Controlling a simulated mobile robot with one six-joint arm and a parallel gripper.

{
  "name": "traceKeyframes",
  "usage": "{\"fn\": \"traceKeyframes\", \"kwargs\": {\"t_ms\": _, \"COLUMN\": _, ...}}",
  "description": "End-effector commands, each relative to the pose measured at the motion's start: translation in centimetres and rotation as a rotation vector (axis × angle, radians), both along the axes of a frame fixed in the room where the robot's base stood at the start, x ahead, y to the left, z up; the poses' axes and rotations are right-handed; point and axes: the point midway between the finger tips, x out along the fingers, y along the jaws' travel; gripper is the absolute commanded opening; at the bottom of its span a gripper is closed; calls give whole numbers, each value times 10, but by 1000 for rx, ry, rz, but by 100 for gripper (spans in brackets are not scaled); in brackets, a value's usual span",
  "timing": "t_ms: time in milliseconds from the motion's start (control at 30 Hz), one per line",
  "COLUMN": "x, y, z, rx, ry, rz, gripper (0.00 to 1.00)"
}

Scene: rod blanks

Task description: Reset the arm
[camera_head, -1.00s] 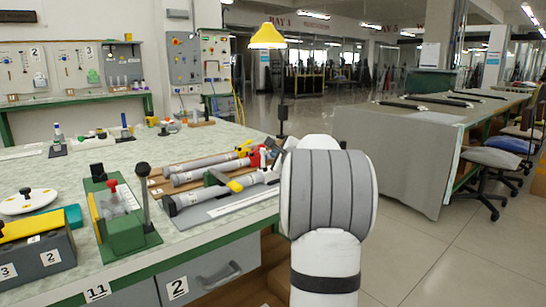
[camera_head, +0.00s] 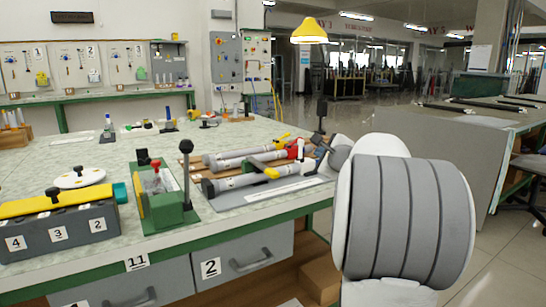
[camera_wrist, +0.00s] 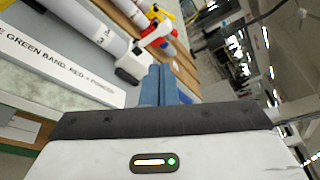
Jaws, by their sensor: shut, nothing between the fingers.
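My arm (camera_head: 408,222) stands at the right in the head view, its large grey and white joint in front of the aisle. My gripper (camera_wrist: 166,72) shows in the wrist view with its two blue-grey fingers together and nothing between them. It points toward the bench edge, beside the ends of the grey rods (camera_head: 240,181). The rods lie on the bench with yellow, red and white end pieces. A white printed strip (camera_wrist: 50,68) about a green band lies along them in the wrist view.
The bench (camera_head: 120,235) has a green fixture with a lever (camera_head: 165,205), a numbered block with a yellow top (camera_head: 58,228) and a white round dish (camera_head: 80,178). Drawers are below. A second bench (camera_head: 460,150) stands at the right, with open floor between.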

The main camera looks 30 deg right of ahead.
Motion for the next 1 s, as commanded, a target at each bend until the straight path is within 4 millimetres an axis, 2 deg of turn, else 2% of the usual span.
{"fn": "traceKeyframes", "kwargs": {"t_ms": 167, "x": 1, "y": 4, "z": 2, "rx": -5, "ry": 3, "rz": 9, "gripper": 0}}
{"fn": "traceKeyframes", "kwargs": {"t_ms": 267, "x": 2, "y": 22, "z": 14, "rx": -40, "ry": 30, "rz": 52, "gripper": 0}}
{"fn": "traceKeyframes", "kwargs": {"t_ms": 367, "x": 1, "y": 62, "z": 33, "rx": -117, "ry": 88, "rz": 149, "gripper": 0}}
{"fn": "traceKeyframes", "kwargs": {"t_ms": 500, "x": -10, "y": 135, "z": 58, "rx": -276, "ry": 203, "rz": 347, "gripper": 0}}
{"fn": "traceKeyframes", "kwargs": {"t_ms": 567, "x": -20, "y": 165, "z": 65, "rx": -346, "ry": 250, "rz": 434, "gripper": 0}}
{"fn": "traceKeyframes", "kwargs": {"t_ms": 700, "x": -49, "y": 228, "z": 80, "rx": -518, "ry": 356, "rz": 640, "gripper": 0}}
{"fn": "traceKeyframes", "kwargs": {"t_ms": 800, "x": -77, "y": 265, "z": 89, "rx": -643, "ry": 428, "rz": 788, "gripper": 0}}
{"fn": "traceKeyframes", "kwargs": {"t_ms": 1000, "x": -142, "y": 319, "z": 108, "rx": -904, "ry": 561, "rz": 1076, "gripper": 0}}
